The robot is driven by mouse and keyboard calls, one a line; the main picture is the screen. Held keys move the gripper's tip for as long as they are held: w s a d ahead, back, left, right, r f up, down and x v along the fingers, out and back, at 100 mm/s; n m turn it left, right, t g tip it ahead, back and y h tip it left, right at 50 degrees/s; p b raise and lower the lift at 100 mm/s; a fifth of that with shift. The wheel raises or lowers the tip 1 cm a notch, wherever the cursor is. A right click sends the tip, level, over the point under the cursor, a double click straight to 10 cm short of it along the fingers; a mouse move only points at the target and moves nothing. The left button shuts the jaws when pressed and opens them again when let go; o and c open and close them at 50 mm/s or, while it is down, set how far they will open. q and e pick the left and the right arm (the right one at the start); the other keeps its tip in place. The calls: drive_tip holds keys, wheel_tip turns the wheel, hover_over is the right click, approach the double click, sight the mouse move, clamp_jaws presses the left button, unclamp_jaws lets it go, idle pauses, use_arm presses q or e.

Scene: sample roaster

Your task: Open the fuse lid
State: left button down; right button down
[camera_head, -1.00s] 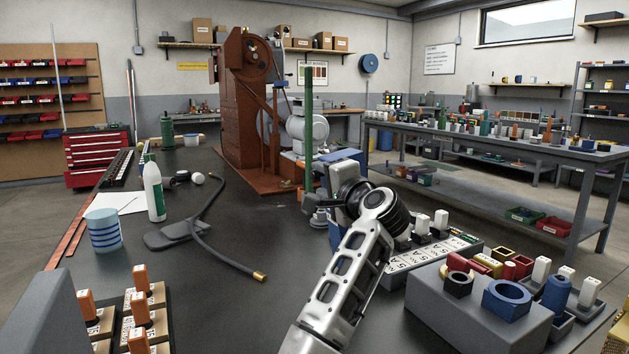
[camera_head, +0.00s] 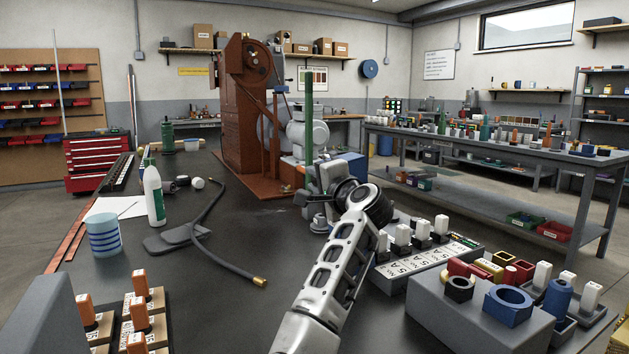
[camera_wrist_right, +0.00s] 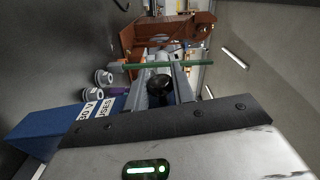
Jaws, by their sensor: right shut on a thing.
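In the head view my right arm reaches from the bottom up to the middle of the bench. Its gripper (camera_head: 322,203) is beside the base of the green post, partly hidden by my wrist. In the right wrist view the gripper (camera_wrist_right: 163,86) is shut on a dark round knob (camera_wrist_right: 158,82). Whether this knob belongs to the fuse lid cannot be told. A blue box (camera_wrist_right: 45,133) with a white printed label is at the left of that view. No raised lid can be made out. My left gripper is not in view.
A tray of white-topped parts (camera_head: 420,262) and a grey block (camera_head: 470,315) with coloured rings stand right of my arm. A green post (camera_head: 309,125) and brown machine (camera_head: 240,115) rise behind. A black hose (camera_head: 215,245) lies left on the bench.

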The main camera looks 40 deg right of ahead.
drive_tip(key=d+r+p, duration=0.1)
drive_tip(key=d+r+m+p, duration=0.1)
drive_tip(key=shift+s+d+r+p, duration=0.1)
drive_tip(key=shift+s+d+p, duration=0.15)
drive_tip(key=shift+s+p, duration=0.15)
drive_tip(key=shift+s+d+r+m+p, duration=0.25)
drive_tip(key=shift+d+m+p, duration=0.15)
drive_tip(key=shift+d+p, duration=0.15)
drive_tip(key=shift+s+d+m, duration=0.15)
drive_tip(key=shift+d+m, duration=0.15)
drive_tip(key=shift+d, duration=0.3)
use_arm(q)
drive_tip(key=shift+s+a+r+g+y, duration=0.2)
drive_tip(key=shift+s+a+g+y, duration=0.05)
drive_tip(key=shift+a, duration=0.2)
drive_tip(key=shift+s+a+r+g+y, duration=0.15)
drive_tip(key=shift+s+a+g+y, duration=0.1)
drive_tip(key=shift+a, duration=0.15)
use_arm(e)
drive_tip(key=c, duration=1.2)
unclamp_jaws()
drive_tip(key=shift+c, duration=0.2)
